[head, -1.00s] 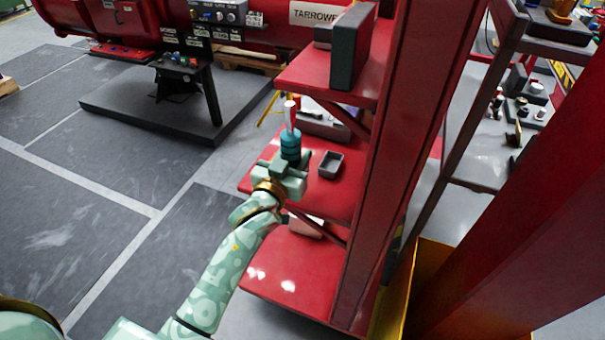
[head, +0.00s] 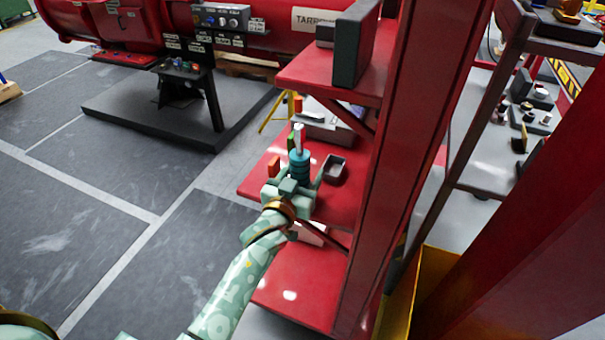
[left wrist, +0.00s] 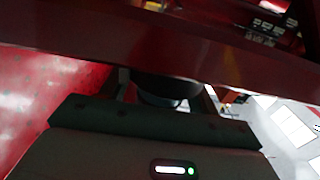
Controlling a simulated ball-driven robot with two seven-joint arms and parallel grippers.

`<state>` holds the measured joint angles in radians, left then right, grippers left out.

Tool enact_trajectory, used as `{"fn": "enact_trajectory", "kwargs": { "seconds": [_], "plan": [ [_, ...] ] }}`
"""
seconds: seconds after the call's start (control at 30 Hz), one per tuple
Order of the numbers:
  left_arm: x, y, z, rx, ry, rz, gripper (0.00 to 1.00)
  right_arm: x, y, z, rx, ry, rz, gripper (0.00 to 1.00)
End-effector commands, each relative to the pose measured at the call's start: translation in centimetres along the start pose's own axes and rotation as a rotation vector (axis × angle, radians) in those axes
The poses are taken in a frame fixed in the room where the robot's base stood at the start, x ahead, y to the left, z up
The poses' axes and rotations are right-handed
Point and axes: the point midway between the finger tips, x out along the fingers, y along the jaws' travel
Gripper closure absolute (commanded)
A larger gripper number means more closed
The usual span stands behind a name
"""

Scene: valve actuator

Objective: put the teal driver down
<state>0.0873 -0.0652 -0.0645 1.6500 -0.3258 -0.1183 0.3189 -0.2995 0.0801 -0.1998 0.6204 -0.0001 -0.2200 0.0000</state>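The teal driver (head: 299,163) is upright at the middle red shelf, its pale shaft (head: 298,136) pointing up. My left gripper (head: 294,180) is at its lower part, with fingers spread to either side of it. In the left wrist view, a dark round part of the driver (left wrist: 165,88) shows between the fingers, which look apart from it. The driver's foot is hidden behind the gripper, so its contact with the shelf cannot be seen. My right gripper is not in view.
A small grey tray (head: 334,168) sits right of the driver. The upper shelf (head: 325,78) overhangs, and the red rack post (head: 405,170) rises to the right.

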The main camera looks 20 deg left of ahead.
Motion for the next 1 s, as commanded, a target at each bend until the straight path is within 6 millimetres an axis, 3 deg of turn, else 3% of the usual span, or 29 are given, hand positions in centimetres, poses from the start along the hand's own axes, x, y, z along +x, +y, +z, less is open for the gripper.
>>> {"fn": "enact_trajectory", "kwargs": {
  "seconds": [0.37,0.8,1.0],
  "plan": [
    [-0.5,0.0,-0.3,0.000,-0.001,0.000,0.38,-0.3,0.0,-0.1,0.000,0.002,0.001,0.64],
    [-9.9,0.0,-0.3,-0.001,-0.001,-0.001,0.38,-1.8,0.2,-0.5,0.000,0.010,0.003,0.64],
    [-11.9,0.0,-0.2,0.000,0.000,0.000,0.38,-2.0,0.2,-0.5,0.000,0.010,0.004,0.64]
  ]
}}
